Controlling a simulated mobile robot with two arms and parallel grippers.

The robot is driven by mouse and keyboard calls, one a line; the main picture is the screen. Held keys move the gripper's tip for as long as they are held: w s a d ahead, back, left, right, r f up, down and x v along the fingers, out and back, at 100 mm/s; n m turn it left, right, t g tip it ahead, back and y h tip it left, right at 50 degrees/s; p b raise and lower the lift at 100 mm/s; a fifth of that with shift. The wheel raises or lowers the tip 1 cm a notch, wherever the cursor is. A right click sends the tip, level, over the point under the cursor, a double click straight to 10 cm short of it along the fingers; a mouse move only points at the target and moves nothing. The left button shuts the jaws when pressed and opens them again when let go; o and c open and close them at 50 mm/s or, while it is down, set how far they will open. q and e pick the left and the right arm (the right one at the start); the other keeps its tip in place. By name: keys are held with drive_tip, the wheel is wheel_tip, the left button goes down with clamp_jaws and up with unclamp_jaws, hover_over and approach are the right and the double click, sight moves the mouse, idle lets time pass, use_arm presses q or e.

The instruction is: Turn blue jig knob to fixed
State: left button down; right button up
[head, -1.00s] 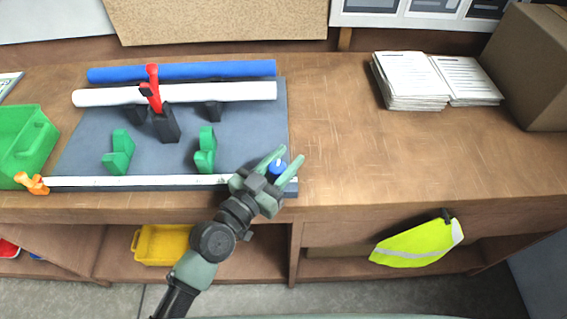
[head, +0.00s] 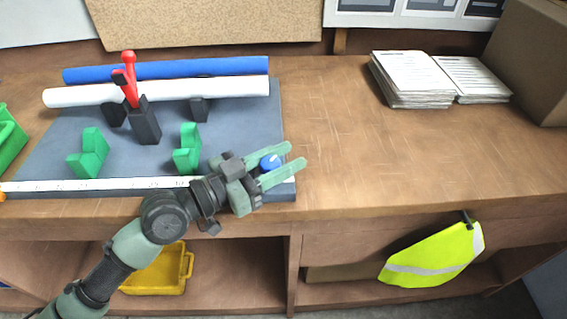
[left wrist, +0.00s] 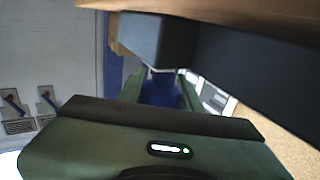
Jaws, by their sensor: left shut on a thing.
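The blue knob (head: 269,162) sits at the front right corner of the dark grey jig board (head: 240,125). My left gripper (head: 296,156) is shut on it, one green finger on each side, with the fingers pointing right and slightly up in the head view. A small pale mark shows on the knob's top. In the left wrist view the blue knob (left wrist: 160,92) shows dark between the fingers, partly hidden by the gripper body. No readable "fixed" label shows. My right gripper is not in view.
The board carries green V-blocks (head: 187,150), a red-handled clamp (head: 130,80), a white tube (head: 225,91) and a blue tube (head: 200,67). Paper stacks (head: 410,80) and a cardboard box (head: 530,65) stand at the back right. The bench right of the board is clear.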

sight(262, 171)
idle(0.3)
use_arm(q)
drive_tip(key=c, duration=1)
unclamp_jaws()
drive_tip(key=shift+o, duration=0.2)
drive_tip(key=shift+s+a+f, duration=0.1)
drive_tip(key=shift+a, duration=0.1)
drive_tip(key=b+v, duration=0.3)
drive_tip(key=v, duration=0.3)
drive_tip(key=shift+f, duration=0.1)
drive_tip(key=shift+s+a+r+b, duration=0.25)
drive_tip(key=shift+s+a+b, duration=0.15)
drive_tip(key=shift+a, duration=0.2)
drive_tip(key=shift+w, duration=0.1)
drive_tip(key=shift+c, duration=0.2)
